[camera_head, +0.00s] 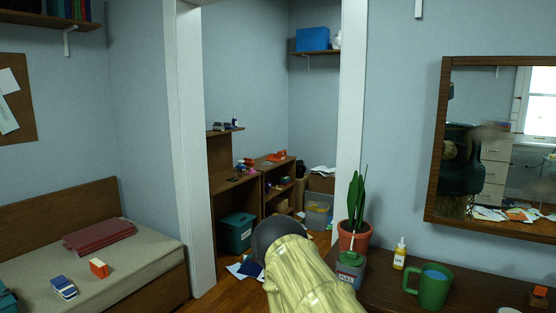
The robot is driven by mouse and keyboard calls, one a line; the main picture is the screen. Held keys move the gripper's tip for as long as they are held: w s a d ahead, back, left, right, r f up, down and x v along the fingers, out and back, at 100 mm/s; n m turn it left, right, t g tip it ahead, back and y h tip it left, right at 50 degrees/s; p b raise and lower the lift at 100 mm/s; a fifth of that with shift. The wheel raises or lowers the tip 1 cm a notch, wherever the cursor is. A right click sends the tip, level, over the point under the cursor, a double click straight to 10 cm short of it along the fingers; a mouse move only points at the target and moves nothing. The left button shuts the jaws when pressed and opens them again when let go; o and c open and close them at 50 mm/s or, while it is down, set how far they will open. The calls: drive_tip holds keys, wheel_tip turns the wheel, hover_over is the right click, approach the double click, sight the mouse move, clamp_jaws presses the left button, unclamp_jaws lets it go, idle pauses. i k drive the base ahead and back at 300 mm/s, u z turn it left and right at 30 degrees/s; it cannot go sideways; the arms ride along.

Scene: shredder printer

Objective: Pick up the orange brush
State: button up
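I cannot pick out a brush for certain. A small orange thing (98,268) with a pale side lies on the beige top of the low wooden bench at left; its shape is too small to tell. Another orange thing (276,157) lies on the wooden shelf unit in the alcove, also too small to identify. A pale yellow link of my arm (312,282) with a dark grey end rises at bottom centre. My gripper is not visible, and I see nothing held.
A blue-and-white item (63,287) and a dark red folder (99,236) share the bench. A wooden desk at right holds a potted plant (355,235), a yellow bottle (399,254) and a green mug (430,287). A white post (190,150) edges the alcove. Papers lie on the floor.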

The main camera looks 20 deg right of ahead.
sight(248, 162)
drive_tip(key=z, duration=0.2)
drive_tip(key=i, duration=4.25)
drive_tip(key=z, duration=1.85)
drive_tip(key=i, duration=4.1)
